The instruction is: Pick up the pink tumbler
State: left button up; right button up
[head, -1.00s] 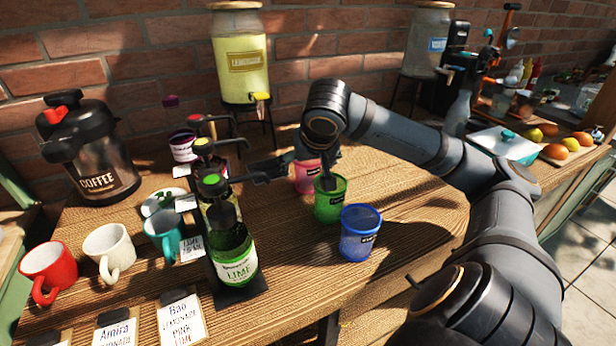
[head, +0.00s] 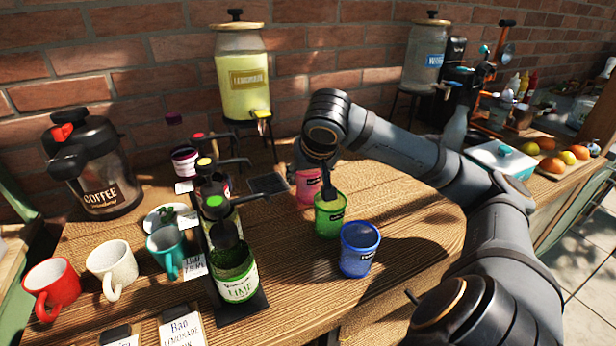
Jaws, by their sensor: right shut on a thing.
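The pink tumbler (head: 309,189) stands upright on the wooden table behind the green tumbler (head: 329,218), which hides part of it. A blue tumbler (head: 359,250) stands nearer the front edge. My right gripper (head: 311,175) reaches down at the pink tumbler and is shut on it; its fingers are partly hidden by the wrist and the green tumbler. Whether the tumbler is clear of the table cannot be told. My left gripper is not in view.
Syrup bottles with pumps (head: 236,268) stand left of the tumblers. Red, white and teal mugs (head: 165,250) and a coffee urn (head: 95,175) are further left. A lemonade dispenser (head: 241,85) stands behind.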

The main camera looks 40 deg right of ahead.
notch_tip(320, 180, up, 2)
jog(key=shift+r+p, duration=0.1)
jog(key=shift+p, duration=0.4)
jog(key=b, duration=0.1)
jog(key=s+b, duration=0.1)
jog(key=b, duration=0.2)
jog(key=shift+s+d+r, duration=0.3)
jog(key=shift+s+r, duration=0.05)
jog(key=shift+s, duration=0.05)
pick_arm(q)
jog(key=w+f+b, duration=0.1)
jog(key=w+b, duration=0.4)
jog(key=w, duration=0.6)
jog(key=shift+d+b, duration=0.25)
jog(key=shift+b, duration=0.15)
pick_arm(e)
jog(key=s+d+r, duration=0.2)
jog(key=s+r, duration=0.6)
jog(key=s, duration=0.4)
jog(key=shift+r, duration=0.2)
